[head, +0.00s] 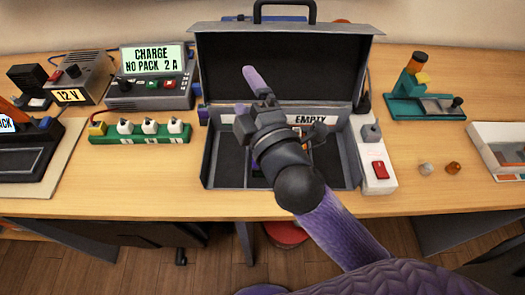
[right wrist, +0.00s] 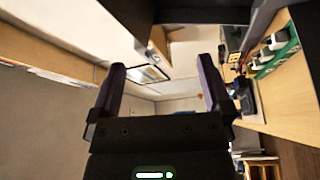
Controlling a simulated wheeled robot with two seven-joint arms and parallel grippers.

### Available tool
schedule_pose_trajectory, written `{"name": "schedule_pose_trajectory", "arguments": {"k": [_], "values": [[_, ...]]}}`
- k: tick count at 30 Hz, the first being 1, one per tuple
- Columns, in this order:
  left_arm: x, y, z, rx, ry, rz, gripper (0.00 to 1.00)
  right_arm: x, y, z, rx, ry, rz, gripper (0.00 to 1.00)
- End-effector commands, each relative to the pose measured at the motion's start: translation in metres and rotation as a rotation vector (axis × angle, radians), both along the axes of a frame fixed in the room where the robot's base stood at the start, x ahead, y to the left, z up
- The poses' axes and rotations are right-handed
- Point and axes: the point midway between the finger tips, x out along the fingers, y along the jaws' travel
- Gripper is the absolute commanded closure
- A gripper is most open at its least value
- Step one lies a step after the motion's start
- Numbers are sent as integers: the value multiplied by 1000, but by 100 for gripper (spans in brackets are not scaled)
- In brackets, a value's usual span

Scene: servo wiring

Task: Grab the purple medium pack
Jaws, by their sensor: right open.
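The open grey case (head: 211,150) stands on the bench with its lid up. Its right part bears the word EMPTY. My right gripper (head: 247,92) is above the case, in front of the lid, with its purple fingers apart. In the right wrist view the two fingers (right wrist: 162,88) are spread with nothing between them. I cannot make out a purple medium pack for certain. My right wrist and forearm hide the middle of the case, where only slivers of dark and coloured things show. My left gripper is not in view.
A charger (head: 150,80) reading CHARGE NO PACK 2 A stands left of the case, behind a green strip (head: 140,133) with white knobs. A white switch box (head: 375,165) stands close to the case's right side. A teal fixture (head: 420,103) is farther right.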

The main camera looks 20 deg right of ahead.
Motion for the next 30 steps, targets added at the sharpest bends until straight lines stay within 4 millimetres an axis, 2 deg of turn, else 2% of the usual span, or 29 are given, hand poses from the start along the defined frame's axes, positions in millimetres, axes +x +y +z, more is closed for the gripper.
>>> {"name": "schedule_pose_trajectory", "arguments": {"k": [1,2,3,5,6,8,9,10,11,12,14,15,18,20,22,30], "values": [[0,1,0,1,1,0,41,4,26,33,-192,-213,94,0],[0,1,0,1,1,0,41,1,47,51,-337,-367,158,0],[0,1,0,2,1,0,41,-9,78,71,-553,-591,244,0],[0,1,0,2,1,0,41,-34,126,79,-923,-968,389,0],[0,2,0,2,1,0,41,-52,152,66,-1192,-1234,494,0],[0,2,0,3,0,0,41,-68,170,24,-1591,-1617,678,0],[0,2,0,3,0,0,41,-68,163,-11,-1835,-1843,829,0],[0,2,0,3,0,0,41,-62,150,-35,-1997,-1988,960,0],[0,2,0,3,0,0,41,-53,132,-55,2058,2030,-1065,0],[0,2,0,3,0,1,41,-39,102,-74,1868,1820,-1080,0],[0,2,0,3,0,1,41,-19,57,-87,1635,1564,-1123,0],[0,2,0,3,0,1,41,-8,31,-87,1520,1436,-1153,0],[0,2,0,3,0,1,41,6,-11,-83,1346,1247,-1216,0],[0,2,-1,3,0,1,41,9,-21,-84,1308,1208,-1235,0],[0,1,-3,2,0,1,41,10,-23,-93,1298,1201,-1240,0],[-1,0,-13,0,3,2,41,18,-29,-152,1303,1208,-1240,0]]}}
